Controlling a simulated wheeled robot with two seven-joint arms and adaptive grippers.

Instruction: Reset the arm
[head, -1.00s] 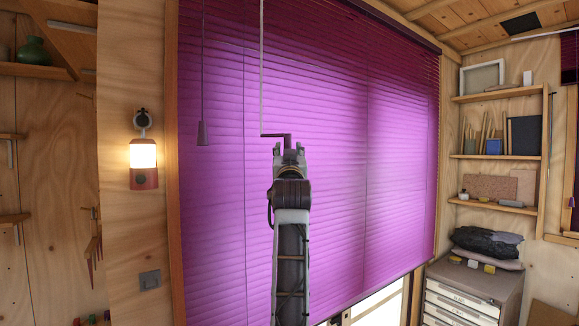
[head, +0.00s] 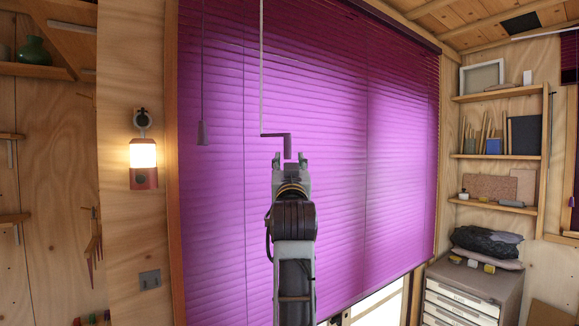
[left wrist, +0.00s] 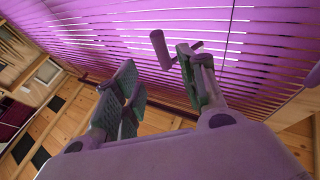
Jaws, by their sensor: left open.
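My left gripper (head: 290,161) is open and empty in front of the purple blind (head: 400,160). A grey crank handle (head: 288,146) hangs at the bottom of a thin pale wand (head: 261,70). In the head view the handle's lower end is just above and between my fingertips. In the left wrist view the handle (left wrist: 160,48) shows beyond the spread fingers (left wrist: 160,92), seemingly apart from them. The blind is down over most of the window, its slats nearly closed. My right gripper is not in view.
A dark pull cord with a tassel (head: 202,133) hangs left of the wand. A lit lantern (head: 143,165) is on the left wall. Shelves (head: 497,157) and a drawer cabinet (head: 470,296) stand at the right. Space around my arm looks clear.

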